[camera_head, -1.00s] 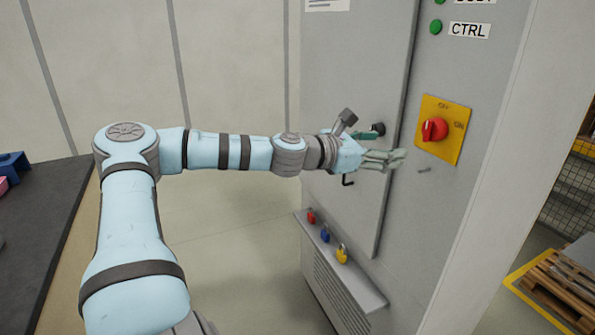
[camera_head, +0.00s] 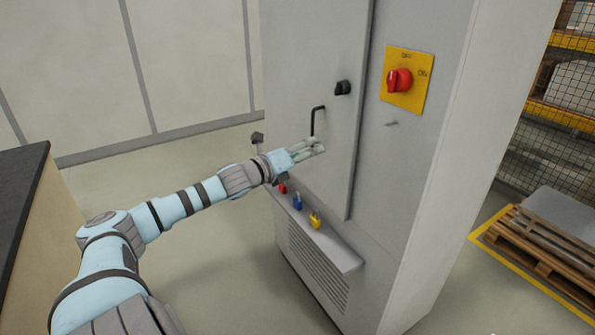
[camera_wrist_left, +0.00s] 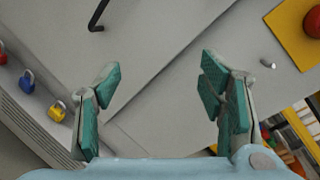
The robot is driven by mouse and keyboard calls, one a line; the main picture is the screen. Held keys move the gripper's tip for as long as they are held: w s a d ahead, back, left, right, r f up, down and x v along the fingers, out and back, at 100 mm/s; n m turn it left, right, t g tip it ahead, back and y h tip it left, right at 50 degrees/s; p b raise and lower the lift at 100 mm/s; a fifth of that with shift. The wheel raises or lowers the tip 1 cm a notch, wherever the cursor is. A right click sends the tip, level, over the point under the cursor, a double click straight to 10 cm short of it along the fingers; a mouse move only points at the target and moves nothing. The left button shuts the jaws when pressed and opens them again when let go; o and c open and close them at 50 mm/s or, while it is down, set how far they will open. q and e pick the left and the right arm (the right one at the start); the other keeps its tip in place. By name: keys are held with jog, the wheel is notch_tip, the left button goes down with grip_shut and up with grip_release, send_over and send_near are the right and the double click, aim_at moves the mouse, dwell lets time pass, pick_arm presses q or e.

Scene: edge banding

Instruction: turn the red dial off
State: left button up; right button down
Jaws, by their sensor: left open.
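The red dial (camera_head: 399,80) sits on a yellow plate (camera_head: 418,92) on the front of the grey cabinet (camera_head: 440,170). In the left wrist view, part of the dial (camera_wrist_left: 313,22) shows at the upper right edge. My left gripper (camera_head: 318,148) is open and empty, below and left of the dial and apart from it, in front of the cabinet door. Its green-padded fingers (camera_wrist_left: 162,100) are spread wide in the left wrist view, with nothing between them. My right gripper is not in view.
A black knob (camera_head: 343,87) and a black hooked handle (camera_head: 313,120) are on the door. A small peg (camera_head: 391,124) juts out below the plate. A pallet (camera_head: 545,245) lies at right.

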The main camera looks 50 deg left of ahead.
pick_arm(q)
jog(key=f, duration=0.1)
jog(key=a+f+n, duration=0.1)
jog(key=f, duration=0.1)
jog(key=f+n, duration=0.1)
jog(key=shift+s+a+f+g+y, duration=0.25)
jog(key=shift+a+f+g+y, duration=0.1)
jog(key=shift+g+y, duration=0.05)
